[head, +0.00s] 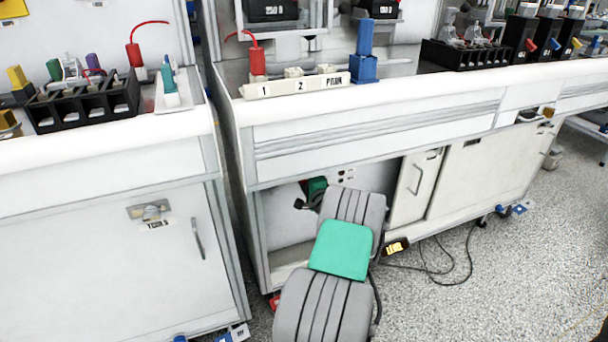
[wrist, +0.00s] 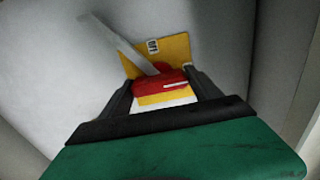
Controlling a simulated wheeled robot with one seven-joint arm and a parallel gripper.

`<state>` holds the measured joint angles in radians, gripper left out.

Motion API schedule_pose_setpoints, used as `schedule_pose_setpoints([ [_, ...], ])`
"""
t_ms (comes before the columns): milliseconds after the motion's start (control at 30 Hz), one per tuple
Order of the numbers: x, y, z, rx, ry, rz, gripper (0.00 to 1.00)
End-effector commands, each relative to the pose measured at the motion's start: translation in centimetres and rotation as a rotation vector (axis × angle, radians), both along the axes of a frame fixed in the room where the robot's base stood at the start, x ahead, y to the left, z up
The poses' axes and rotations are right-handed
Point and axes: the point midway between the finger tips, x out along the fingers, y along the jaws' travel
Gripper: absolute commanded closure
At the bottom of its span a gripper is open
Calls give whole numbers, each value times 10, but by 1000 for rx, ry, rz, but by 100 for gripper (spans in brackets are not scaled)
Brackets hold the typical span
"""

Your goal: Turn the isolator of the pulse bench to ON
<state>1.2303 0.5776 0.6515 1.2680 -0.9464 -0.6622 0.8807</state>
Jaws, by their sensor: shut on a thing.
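The isolator shows in the wrist view as a red handle (wrist: 160,83) with a short white line, in front of a yellow plate (wrist: 176,49) on a pale wall. A grey bar (wrist: 112,40) slants from near the handle towards the upper left. My gripper (wrist: 164,90) is shut on the red handle, with one black finger on each side. In the head view my gripper (head: 309,196) is small and dark, inside the open bay under the middle bench; the isolator cannot be made out there.
The open bay's frame (head: 258,235) and a pale door with a handle (head: 415,185) flank my arm. The bench top (head: 420,84) overhangs it. A yellow and black device (head: 397,247) and a black cable (head: 440,275) lie to the right. The floor at right is mostly clear.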

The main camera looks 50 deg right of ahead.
Motion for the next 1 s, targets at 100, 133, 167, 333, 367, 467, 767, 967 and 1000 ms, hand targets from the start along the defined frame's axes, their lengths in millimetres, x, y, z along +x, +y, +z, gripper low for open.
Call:
schedule_pose_setpoints([
  [100,-2,0,-4,6,2,-5,24],
  [133,-2,0,-4,6,2,-4,22],
  [167,-2,0,-3,5,3,-4,19],
  [333,0,1,-2,2,2,0,5],
  [367,0,1,-2,2,2,1,5],
  [467,1,1,-1,1,2,1,5],
  [767,-23,13,1,3,2,-2,5],
  [967,-57,34,1,4,2,-1,5],
  [1000,-62,36,0,4,2,-1,5],
])
